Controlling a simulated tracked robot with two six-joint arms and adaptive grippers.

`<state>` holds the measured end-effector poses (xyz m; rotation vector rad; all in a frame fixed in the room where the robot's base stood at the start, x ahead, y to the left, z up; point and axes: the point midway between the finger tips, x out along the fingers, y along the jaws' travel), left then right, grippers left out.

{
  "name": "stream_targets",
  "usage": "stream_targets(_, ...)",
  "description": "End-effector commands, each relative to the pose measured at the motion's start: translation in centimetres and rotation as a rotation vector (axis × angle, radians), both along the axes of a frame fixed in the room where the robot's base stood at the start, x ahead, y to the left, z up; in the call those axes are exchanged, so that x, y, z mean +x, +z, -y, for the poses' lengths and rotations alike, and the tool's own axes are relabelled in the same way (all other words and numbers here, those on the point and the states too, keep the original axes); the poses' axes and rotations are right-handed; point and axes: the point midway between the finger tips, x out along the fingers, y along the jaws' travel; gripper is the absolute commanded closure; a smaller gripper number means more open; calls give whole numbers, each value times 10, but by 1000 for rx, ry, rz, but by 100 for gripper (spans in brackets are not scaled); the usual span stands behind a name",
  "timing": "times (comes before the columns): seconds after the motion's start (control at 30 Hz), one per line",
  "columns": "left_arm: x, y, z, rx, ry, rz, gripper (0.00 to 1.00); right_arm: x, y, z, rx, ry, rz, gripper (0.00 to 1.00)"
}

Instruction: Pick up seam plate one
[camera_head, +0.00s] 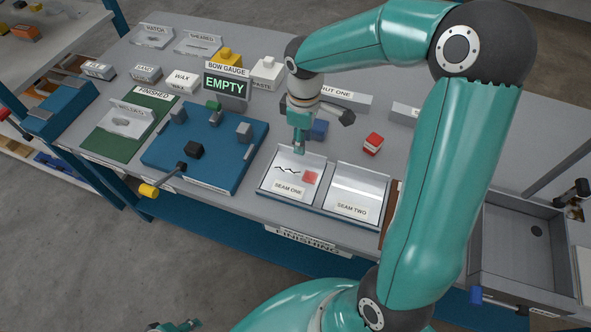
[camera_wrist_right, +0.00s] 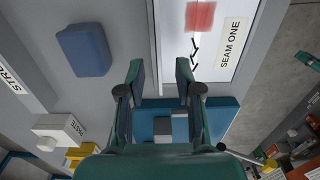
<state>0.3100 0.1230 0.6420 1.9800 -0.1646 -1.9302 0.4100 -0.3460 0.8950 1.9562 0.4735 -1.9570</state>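Seam plate one (camera_head: 284,184) is a pale plate labelled SEAM ONE, with a black zigzag line and a red square. It sits at the front of the bench, left of the SEAM TWO plate (camera_head: 354,190). My right gripper (camera_head: 298,151) points down at its back edge. In the right wrist view the plate (camera_wrist_right: 213,62) is at upper right. The right gripper's fingers (camera_wrist_right: 160,70) are apart there, with a thin upright edge running between them; contact cannot be told. A small teal part, perhaps my left gripper (camera_head: 176,326), shows at the bottom edge.
A blue fixture (camera_head: 213,170) with grey blocks and a yellow-ended handle (camera_head: 149,190) stands left of the plate. The EMPTY display (camera_head: 226,86) stands further back. A grey bin (camera_head: 500,262) is at right.

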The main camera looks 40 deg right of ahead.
Motion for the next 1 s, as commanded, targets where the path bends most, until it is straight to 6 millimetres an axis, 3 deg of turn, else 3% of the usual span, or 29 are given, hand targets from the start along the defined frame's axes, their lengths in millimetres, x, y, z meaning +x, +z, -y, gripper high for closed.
stream_targets(0.33,0,4,0,0,0,0,60,2,-44,0,1,1,-3,66)
stream_targets(0.63,0,4,0,0,0,0,60,3,-50,0,1,3,0,66)
stream_targets(0.83,0,4,0,0,0,0,60,3,-50,-1,0,4,0,97)
stream_targets(1.0,0,4,0,0,0,0,60,3,-49,-1,1,4,0,100)
